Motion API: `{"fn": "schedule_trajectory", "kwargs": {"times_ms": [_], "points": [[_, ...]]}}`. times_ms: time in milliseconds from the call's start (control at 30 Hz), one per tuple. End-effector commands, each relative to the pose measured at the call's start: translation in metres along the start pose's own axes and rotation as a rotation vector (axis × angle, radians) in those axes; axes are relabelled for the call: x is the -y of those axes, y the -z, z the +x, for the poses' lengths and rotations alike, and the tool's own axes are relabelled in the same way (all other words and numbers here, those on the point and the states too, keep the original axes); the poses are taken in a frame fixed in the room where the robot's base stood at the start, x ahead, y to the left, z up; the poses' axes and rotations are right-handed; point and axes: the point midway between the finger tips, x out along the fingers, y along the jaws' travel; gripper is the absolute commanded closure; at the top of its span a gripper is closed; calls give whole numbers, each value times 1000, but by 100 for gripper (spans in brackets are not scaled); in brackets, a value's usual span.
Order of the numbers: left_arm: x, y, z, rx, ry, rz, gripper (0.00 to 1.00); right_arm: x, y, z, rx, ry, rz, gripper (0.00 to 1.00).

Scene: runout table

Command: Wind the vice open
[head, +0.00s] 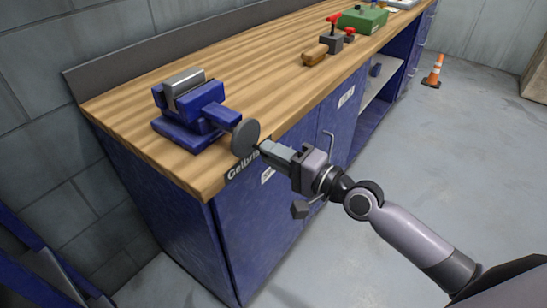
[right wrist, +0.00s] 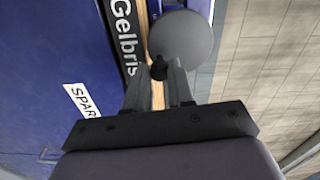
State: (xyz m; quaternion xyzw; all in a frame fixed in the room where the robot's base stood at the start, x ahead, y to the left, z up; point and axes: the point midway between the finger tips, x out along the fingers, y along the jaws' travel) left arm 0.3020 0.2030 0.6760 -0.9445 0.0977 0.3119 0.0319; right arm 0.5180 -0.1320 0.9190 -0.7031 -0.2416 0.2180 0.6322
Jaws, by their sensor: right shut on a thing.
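The blue vice (head: 203,95) with grey jaw faces stands on the near left corner of the wooden bench top. Its jaws look close together, but I cannot tell the gap between them. A round grey handwheel (head: 245,137) sits at its front, just past the bench edge; it also shows in the right wrist view (right wrist: 181,38). My right gripper (head: 262,147) is shut on the small dark handle knob (right wrist: 159,67) at the wheel's rim, with one finger on each side. The fingers partly hide the knob. My left gripper is not in view.
The wooden bench (head: 265,80) has blue cabinets below and a "Gelbris..." label on its front edge. A tool with red handles (head: 333,38) and a green box (head: 362,19) stand farther back. An orange cone (head: 433,72) is on the open floor at right.

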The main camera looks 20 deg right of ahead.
Motion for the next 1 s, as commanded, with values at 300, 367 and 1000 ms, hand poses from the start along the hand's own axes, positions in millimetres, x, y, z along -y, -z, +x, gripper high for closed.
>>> {"fn": "schedule_trajectory", "kwargs": {"times_ms": [300, 367, 1000], "points": [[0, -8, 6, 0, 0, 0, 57, 6, 8, 0, -3, 7, -285, 100], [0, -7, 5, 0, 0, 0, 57, 7, 8, 0, -3, 7, -302, 100], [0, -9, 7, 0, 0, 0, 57, 15, 14, 0, -5, 8, -599, 100]]}}
